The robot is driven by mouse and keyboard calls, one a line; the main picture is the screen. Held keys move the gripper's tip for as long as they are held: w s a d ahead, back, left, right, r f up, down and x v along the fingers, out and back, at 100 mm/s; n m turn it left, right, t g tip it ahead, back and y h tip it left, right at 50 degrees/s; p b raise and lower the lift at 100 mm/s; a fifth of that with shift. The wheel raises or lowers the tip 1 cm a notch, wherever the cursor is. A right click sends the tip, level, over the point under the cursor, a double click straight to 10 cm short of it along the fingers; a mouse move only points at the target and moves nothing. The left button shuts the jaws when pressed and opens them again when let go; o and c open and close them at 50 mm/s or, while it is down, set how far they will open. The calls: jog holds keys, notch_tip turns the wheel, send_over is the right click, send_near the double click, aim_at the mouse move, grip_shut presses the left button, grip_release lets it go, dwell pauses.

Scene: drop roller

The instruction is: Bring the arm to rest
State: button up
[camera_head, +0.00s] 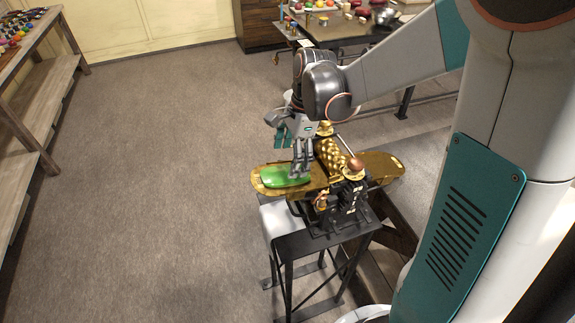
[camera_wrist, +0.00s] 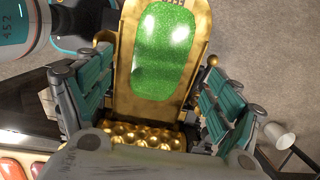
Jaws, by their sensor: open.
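My gripper (camera_head: 298,160) hangs from my arm over the left part of the drop roller, close above a green glossy slab (camera_head: 286,176). The slab lies on the roller's brass tray (camera_head: 262,190). In the wrist view my gripper's teal-padded fingers (camera_wrist: 160,100) are spread wide with nothing between them. There the green slab (camera_wrist: 163,45) lies on the brass tray, beyond the fingers. The brass dimpled rollers (camera_head: 334,155) stand right of my gripper, and also show in the wrist view (camera_wrist: 145,134). I cannot tell whether a fingertip touches the slab.
The machine stands on a black metal stand (camera_head: 318,240) with a second brass tray (camera_head: 383,166) on its right. A worktable (camera_head: 345,28) with several items stands at the back. A wooden shelf (camera_head: 38,95) is at the left. The carpet (camera_head: 150,190) between is clear.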

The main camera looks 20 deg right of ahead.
jog(key=v, duration=0.7)
jog(key=shift+r, duration=0.35)
jog(key=s+a+f+n+t+h+b, duration=0.1)
jog(key=s+f+n+t+b, duration=0.2)
jog(key=s+n+b, duration=0.2)
jog(key=s+a+f+n+t+h+b, duration=0.1)
jog(key=s+f+n+t+b, duration=0.3)
jog(key=s+n, duration=0.6)
jog(key=n+b, duration=0.1)
jog(key=n, duration=0.2)
jog(key=shift+f+b, duration=0.25)
jog(key=shift+b, duration=0.15)
jog(key=shift+d, duration=0.15)
